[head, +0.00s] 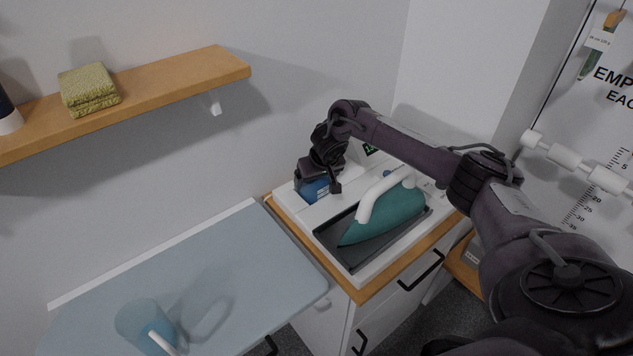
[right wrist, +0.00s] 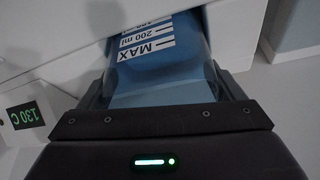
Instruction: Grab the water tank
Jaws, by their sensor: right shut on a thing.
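The water tank (head: 313,190) is a blue, see-through container set in the left back part of the white ironing station (head: 304,218). In the right wrist view the water tank (right wrist: 165,75) shows white marks reading MAX and 200 ml. My right gripper (head: 318,185) reaches down over the tank in the head view. In the right wrist view its fingers (right wrist: 165,92) lie on both sides of the tank, shut on it. The tank still sits within the station's white body. My left gripper is not in view.
A teal iron (head: 388,213) rests in the station's dark tray, close to my right gripper. A pale blue board (head: 240,255) with a clear blue jug (head: 145,325) lies at the left. A wooden shelf (head: 170,88) with folded green towels (head: 88,90) hangs above.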

